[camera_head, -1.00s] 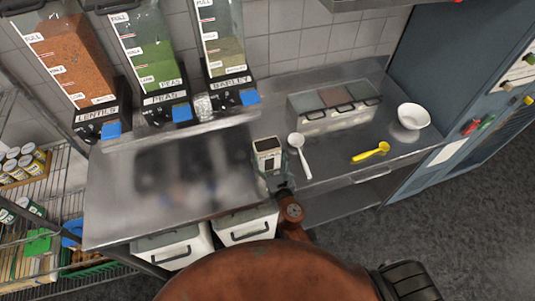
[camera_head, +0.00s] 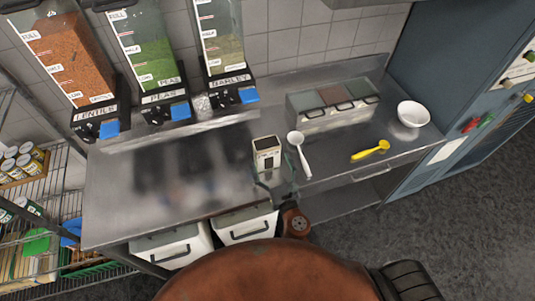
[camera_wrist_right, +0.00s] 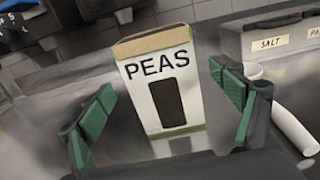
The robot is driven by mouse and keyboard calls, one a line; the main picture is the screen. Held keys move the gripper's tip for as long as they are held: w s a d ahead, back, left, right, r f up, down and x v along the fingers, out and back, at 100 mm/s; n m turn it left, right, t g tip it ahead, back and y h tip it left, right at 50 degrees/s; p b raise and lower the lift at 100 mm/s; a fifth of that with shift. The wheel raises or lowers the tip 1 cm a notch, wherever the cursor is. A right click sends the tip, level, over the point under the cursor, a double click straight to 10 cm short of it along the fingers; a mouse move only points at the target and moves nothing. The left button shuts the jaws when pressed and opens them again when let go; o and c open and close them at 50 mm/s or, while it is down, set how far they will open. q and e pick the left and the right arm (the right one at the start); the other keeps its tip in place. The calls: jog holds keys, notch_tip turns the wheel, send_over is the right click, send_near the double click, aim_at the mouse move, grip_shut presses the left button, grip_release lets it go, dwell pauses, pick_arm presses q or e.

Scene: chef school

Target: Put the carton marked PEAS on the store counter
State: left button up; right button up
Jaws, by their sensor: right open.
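The white carton marked PEAS (camera_head: 267,153) stands upright on the steel counter (camera_head: 190,195), near its front edge. The word PEAS and a dark window on its face show in the right wrist view (camera_wrist_right: 158,68). My right gripper (camera_head: 277,182) is open at the counter's front edge, on the near side of the carton. In the wrist view its green-padded fingers are spread to the left and right of the carton, with gaps visible. My left gripper is not in view.
A white spoon (camera_head: 300,153) lies close right of the carton. A yellow scoop (camera_head: 370,150), a white bowl (camera_head: 413,114) and a lidded box (camera_head: 333,112) are farther right. Dispensers (camera_head: 165,107) stand behind. The counter left of the carton is clear.

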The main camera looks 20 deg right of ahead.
jog(key=s+b, duration=0.1)
jog(key=s, duration=0.5)
jog(key=shift+d+f, duration=0.1)
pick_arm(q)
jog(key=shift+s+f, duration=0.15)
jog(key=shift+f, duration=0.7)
pick_arm(e)
jog(key=shift+s, duration=0.55)
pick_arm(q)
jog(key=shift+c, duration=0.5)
